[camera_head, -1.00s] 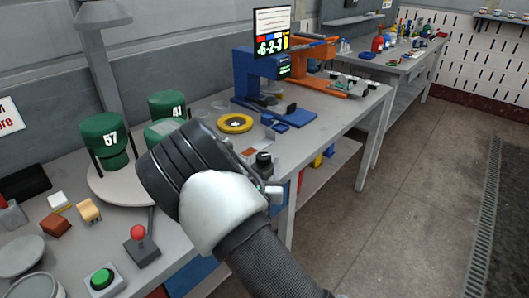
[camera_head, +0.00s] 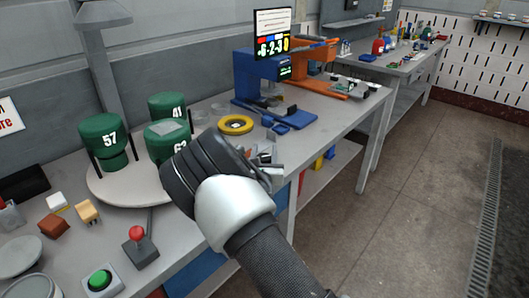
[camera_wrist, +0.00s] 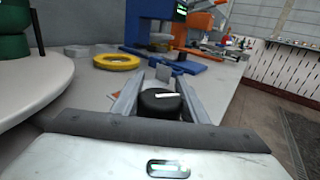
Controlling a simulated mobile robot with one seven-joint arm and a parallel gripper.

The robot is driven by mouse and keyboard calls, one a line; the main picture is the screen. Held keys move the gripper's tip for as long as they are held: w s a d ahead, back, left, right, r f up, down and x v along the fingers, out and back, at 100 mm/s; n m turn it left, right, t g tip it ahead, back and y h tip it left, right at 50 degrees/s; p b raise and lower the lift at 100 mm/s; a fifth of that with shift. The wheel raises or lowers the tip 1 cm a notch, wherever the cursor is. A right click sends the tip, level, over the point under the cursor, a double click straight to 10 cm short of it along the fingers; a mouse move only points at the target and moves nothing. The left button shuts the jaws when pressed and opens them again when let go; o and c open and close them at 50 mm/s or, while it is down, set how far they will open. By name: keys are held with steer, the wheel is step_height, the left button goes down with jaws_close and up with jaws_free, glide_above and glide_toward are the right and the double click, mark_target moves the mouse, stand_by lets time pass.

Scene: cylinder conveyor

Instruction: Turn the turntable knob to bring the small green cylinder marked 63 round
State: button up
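The small green cylinder marked 63 (camera_head: 168,142) stands on the round pale turntable (camera_head: 130,192) in the head view, with a grey patch on top. My arm hides part of it and of its number. Taller green cylinders marked 57 (camera_head: 104,141) and 41 (camera_head: 166,106) stand on the same turntable. The black knob (camera_wrist: 161,105) with a white line on top shows in the wrist view. My gripper (camera_wrist: 163,82) has its two fingers apart, one on each side of the knob. A narrow gap seems to show beside it. The head view hides the knob behind my gripper.
A red-knobbed lever (camera_head: 139,236) and a green button (camera_head: 100,280) are at the front of the bench. A yellow ring (camera_head: 236,125) and a blue machine (camera_head: 262,85) stand farther back. The bench's right edge is close to my gripper.

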steer(key=shift+c, duration=1.3)
steer(key=shift+r, duration=0.1)
